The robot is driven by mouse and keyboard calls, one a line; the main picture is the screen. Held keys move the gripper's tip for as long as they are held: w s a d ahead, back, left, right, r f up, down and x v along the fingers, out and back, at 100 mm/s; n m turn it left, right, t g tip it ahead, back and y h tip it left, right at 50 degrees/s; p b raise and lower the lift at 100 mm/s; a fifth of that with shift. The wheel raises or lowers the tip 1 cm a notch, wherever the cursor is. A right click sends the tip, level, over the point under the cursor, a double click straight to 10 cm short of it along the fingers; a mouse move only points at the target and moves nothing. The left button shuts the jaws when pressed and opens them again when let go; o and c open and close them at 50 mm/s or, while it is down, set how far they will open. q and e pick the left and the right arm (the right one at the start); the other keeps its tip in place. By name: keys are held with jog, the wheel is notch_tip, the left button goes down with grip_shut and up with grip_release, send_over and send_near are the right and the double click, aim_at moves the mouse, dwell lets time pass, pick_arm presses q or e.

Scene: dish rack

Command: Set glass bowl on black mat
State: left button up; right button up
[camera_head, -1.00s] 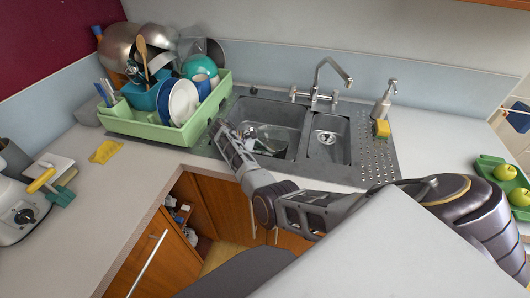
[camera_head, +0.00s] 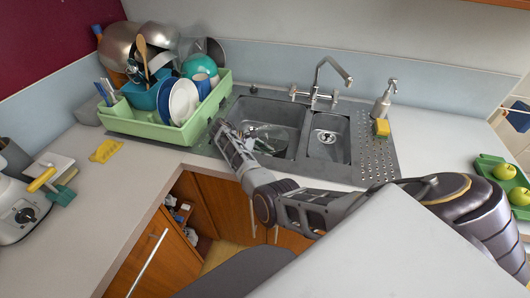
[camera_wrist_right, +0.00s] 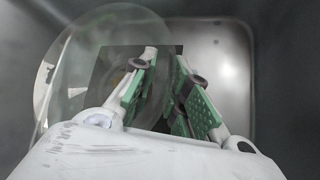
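The clear glass bowl (camera_wrist_right: 62,75) is in the sink, at the left of the right wrist view, tilted towards the camera. Its faint outline also shows in the head view (camera_head: 276,138). My right gripper (camera_wrist_right: 166,60) reaches down into the left sink basin, with its green-padded fingers apart. The bowl's right edge runs between or very close to the fingers; the clear glass makes contact hard to judge. In the head view the right gripper (camera_head: 257,140) is partly hidden by its wrist. My left gripper is out of view.
The sink basin's walls (camera_head: 290,108) surround the right gripper. A full green dish rack (camera_head: 150,130) stands close on the left. The left counter (camera_head: 95,205) has free room.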

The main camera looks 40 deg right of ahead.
jog(key=shift+o, duration=0.7)
jog(key=shift+f, duration=0.15)
jog(key=v, duration=0.7)
jog(key=shift+a+r, duration=0.2)
jog(key=shift+r, duration=0.1)
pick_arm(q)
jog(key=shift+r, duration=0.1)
